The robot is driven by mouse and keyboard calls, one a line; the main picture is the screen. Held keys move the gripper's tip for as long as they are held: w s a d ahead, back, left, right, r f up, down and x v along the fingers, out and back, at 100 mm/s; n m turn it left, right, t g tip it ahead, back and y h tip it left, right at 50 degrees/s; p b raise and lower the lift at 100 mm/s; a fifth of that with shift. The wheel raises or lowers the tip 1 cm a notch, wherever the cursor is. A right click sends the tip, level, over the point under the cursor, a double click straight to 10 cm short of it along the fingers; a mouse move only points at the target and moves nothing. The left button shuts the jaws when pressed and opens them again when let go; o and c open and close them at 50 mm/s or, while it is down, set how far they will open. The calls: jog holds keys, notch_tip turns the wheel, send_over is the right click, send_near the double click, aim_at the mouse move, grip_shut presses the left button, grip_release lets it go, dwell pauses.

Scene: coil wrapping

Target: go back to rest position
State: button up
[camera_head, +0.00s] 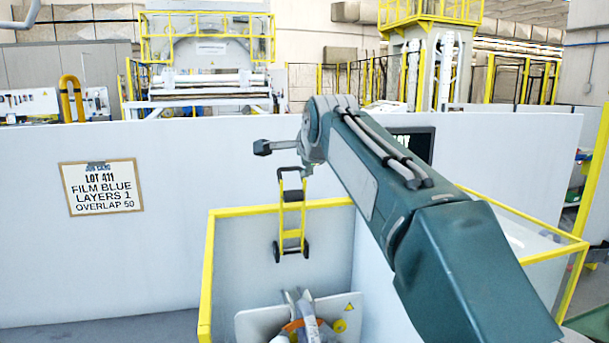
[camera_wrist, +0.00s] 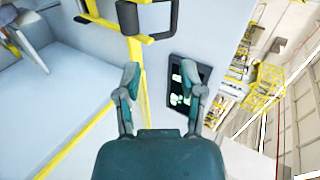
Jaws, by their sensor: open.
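My gripper (camera_wrist: 160,80) is in the wrist view, its two fingers apart with nothing between them. Behind the fingers are a pale wall and a dark screen (camera_wrist: 180,98) with light green marks, close to the right finger in the picture. In the head view my green arm reaches from the lower right up to the middle, over the yellow-edged enclosure. The fingers are hard to make out there. My arm partly covers the dark screen (camera_head: 424,146).
A yellow-framed enclosure (camera_head: 208,262) stands below my arm, with a yellow hand truck (camera_head: 292,222) at its back wall. A white machine part with an orange piece (camera_head: 292,325) is at the bottom. A sign (camera_head: 101,187) reads LOT 411, FILM BLUE, LAYERS 1, OVERLAP 50.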

jog(key=s+d+f+n+g+h, duration=0.1)
jog(key=s+d+f+n, duration=0.3)
jog(key=s+f, duration=0.5)
jog(key=s+d+f+n+g+h, duration=0.1)
jog(key=s+d+f+n+g, duration=0.2)
jog(key=s, duration=1.2)
jog(key=s+d+f+n+g+h, duration=0.1)
jog(key=s+d+f+n, duration=0.6)
jog(key=s+d+f, duration=0.3)
jog(key=s+f, duration=0.3)
jog(key=f, duration=0.3)
jog(key=shift+d+g, duration=0.2)
jog(key=shift+g, duration=0.2)
jog(key=shift+r, duration=0.1)
